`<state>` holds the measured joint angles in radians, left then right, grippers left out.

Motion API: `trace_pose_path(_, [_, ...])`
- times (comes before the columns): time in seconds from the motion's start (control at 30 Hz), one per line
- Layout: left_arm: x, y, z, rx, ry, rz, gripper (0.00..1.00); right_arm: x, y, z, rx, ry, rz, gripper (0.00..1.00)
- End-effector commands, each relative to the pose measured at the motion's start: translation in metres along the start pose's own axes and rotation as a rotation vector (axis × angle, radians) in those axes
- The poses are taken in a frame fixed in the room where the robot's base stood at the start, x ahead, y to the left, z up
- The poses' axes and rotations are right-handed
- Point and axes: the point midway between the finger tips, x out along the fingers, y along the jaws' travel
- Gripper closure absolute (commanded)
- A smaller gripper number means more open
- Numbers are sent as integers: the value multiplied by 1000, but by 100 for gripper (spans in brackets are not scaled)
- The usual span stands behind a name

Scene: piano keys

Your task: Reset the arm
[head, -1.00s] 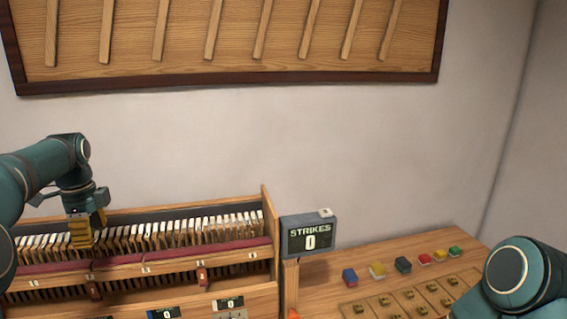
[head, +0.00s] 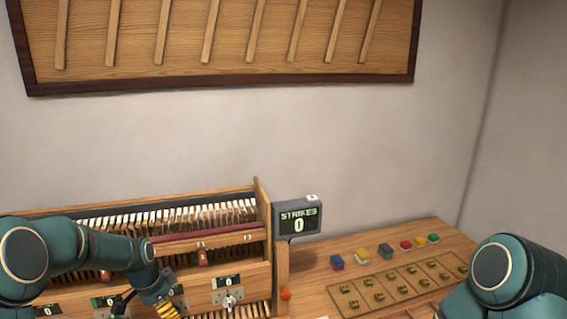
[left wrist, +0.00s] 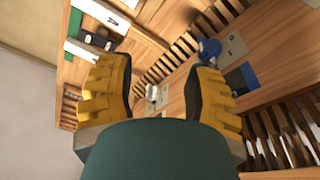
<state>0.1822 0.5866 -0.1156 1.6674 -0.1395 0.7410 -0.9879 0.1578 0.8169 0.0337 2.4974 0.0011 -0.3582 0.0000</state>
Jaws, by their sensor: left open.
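My left arm comes in from the left in the head view and bends down in front of the wooden piano-key case (head: 262,225). My left gripper (head: 168,310) has yellow ribbed fingers and is low at the bottom edge, partly cut off. In the left wrist view the left gripper (left wrist: 165,95) is open, its fingers wide apart with nothing between them. Beyond them are the case's wooden front, a small metal switch and a blue part (left wrist: 208,50). My right arm shows at the lower right of the head view; its gripper is out of frame.
A "STRIKES 0" display (head: 298,219) stands at the case's right end. Right of it is a wooden table with several coloured blocks (head: 385,250) and a slotted board (head: 395,288). A framed wooden panel (head: 220,45) hangs on the wall above.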

Motion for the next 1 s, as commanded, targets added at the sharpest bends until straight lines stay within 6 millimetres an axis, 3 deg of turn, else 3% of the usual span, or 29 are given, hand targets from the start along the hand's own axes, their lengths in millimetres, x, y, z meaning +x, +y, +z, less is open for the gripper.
trace_pose_path(0.03, [31, 26, -4, -66, 16, 23, 48, 0, 0, 0, 0, 0, 0, 53])
trace_pose_path(0.1, [66, 60, -8, -177, 45, 41, 48, 0, 0, 0, 0, 0, 0, 53])
trace_pose_path(0.23, [117, 129, -7, -399, 91, 77, 48, 0, 0, 0, 0, 1, 0, 53])
trace_pose_path(0.4, [151, 204, 5, -645, 123, 117, 48, 0, 0, 0, 0, 0, 0, 53])
trace_pose_path(0.6, [163, 269, 25, -865, 135, 152, 48, 0, 0, 0, 0, 0, 0, 53])
trace_pose_path(0.7, [163, 297, 36, -963, 138, 167, 48, 0, 0, 0, 0, 0, 0, 53])
trace_pose_path(1.0, [220, 293, 45, -962, 136, 159, 48, 54, 19, 10, -3, -7, 6, 53])
